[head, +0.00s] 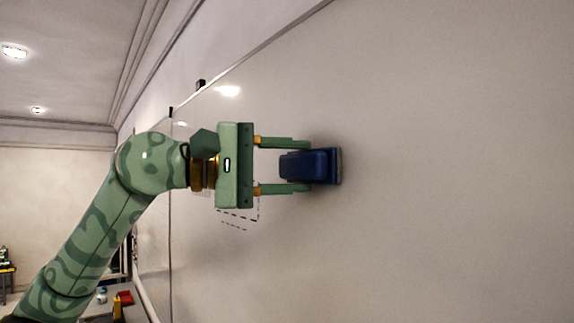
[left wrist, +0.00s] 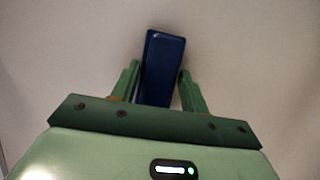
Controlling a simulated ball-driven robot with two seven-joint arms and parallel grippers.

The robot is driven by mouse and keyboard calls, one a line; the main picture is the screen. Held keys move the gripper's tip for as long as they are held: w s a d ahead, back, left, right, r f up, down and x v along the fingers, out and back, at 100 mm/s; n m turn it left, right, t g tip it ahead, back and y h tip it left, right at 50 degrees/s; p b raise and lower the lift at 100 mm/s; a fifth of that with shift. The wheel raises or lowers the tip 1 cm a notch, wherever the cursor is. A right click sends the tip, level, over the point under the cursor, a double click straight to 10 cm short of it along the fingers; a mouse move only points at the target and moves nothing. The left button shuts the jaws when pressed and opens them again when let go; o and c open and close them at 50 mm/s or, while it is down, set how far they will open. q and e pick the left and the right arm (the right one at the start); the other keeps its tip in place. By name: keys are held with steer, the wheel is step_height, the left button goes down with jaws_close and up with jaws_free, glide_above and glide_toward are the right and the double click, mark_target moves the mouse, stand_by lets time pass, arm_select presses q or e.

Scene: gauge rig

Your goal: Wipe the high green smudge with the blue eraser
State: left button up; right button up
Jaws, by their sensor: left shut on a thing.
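My left gripper (head: 307,164) is shut on the blue eraser (head: 326,165), one finger above it and one below. The eraser is a dark blue block with a thin grey pad on its right side, turned to the whiteboard (head: 440,170). The pad is at or very close to the board; I cannot tell if it touches. The left wrist view also shows the eraser (left wrist: 162,60) between the fingers of my left gripper (left wrist: 160,72). I see no green smudge in either view; the eraser and gripper cover part of the board. My right gripper is not in view.
Black dashed lines (head: 238,216) mark the board behind the gripper. Small dark clips (head: 200,84) sit on the board's top edge. A low table with a red and yellow item (head: 122,302) stands at the lower left. The board right of the eraser is clear.

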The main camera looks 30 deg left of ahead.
arm_select(q)
steer(key=shift+s+d+p, duration=0.15)
steer(key=shift+s+d, duration=0.35)
steer(key=shift+d, duration=0.7)
steer(key=shift+s+d+p, duration=0.1)
steer(key=shift+s+d, duration=0.4)
steer(key=shift+d, duration=0.75)
steer(key=shift+s+d+p, duration=0.15)
steer(key=shift+s+d, duration=0.35)
steer(key=shift+d, duration=0.7)
steer(key=shift+s+d, duration=0.35)
steer(key=shift+d, duration=0.45)
steer(key=shift+s+d, duration=0.35)
steer(key=shift+d, duration=0.45)
steer(key=shift+s+d, duration=0.3)
steer(key=shift+d, duration=0.5)
steer(key=shift+b, duration=0.4)
steer(key=shift+w+a, duration=0.35)
steer(key=shift+a, duration=0.45)
steer(key=shift+w+a, duration=0.3)
steer(key=shift+a, duration=0.45)
steer(key=shift+w+a, duration=0.35)
steer(key=shift+a, duration=0.45)
steer(key=shift+w+a, duration=0.55)
steer(key=shift+a, duration=0.85)
steer(key=shift+w+a, duration=0.6)
steer(key=shift+a, duration=0.75)
steer(key=shift+w+a, duration=0.55)
steer(key=shift+a, duration=0.85)
steer(key=shift+s, duration=0.15)
